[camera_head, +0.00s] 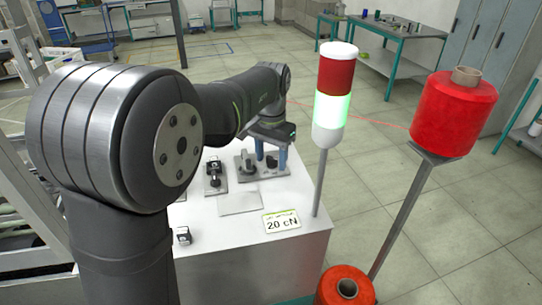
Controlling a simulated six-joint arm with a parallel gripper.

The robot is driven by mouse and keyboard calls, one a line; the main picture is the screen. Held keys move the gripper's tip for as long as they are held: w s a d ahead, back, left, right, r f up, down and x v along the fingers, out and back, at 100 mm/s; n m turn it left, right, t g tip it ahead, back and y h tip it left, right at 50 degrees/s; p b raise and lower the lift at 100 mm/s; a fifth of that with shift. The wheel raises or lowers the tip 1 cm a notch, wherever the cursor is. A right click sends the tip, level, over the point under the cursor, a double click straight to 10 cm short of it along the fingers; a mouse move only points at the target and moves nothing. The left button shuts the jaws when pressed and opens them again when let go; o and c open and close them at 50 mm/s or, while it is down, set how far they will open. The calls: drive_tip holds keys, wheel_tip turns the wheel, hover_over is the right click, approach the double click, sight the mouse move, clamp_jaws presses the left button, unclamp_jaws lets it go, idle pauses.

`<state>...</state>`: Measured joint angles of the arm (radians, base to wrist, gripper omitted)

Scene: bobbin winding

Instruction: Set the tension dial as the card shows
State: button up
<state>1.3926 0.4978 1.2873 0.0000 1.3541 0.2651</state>
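The card (281,221) lies at the front right of the white table and reads "20 cN"; its smaller top line is too small to read. My gripper (271,158) points down at the table's back right, with two blue fingers apart. A small dark part (271,162) shows between or behind the fingers; I cannot tell whether it is the tension dial or whether they touch it. A grey plate with a dark upright part (247,166) stands just left of the gripper. No dial scale or pointer is readable.
A dark device on a plate (214,177) stands left on the white table (215,270), with a small block (183,236) nearer. A signal tower (333,100), lit green, rises at the table's right. A red thread cone (455,110) sits on a stand; another (346,290) is below.

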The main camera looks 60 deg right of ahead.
sight(271, 158)
wheel_tip(271, 158, up, 17)
drive_tip(key=shift+r, duration=0.2)
idle(0.6)
drive_tip(key=shift+f, duration=0.1)
idle(0.4)
wheel_tip(271, 158, down, 17)
drive_tip(key=shift+f, duration=0.15)
idle(0.4)
drive_tip(key=shift+f, duration=0.1)
drive_tip(key=m, duration=0.5)
drive_tip(key=shift+w+m, duration=0.1)
drive_tip(key=shift+m, duration=0.3)
wheel_tip(271, 158, up, 16)
idle(2.3)
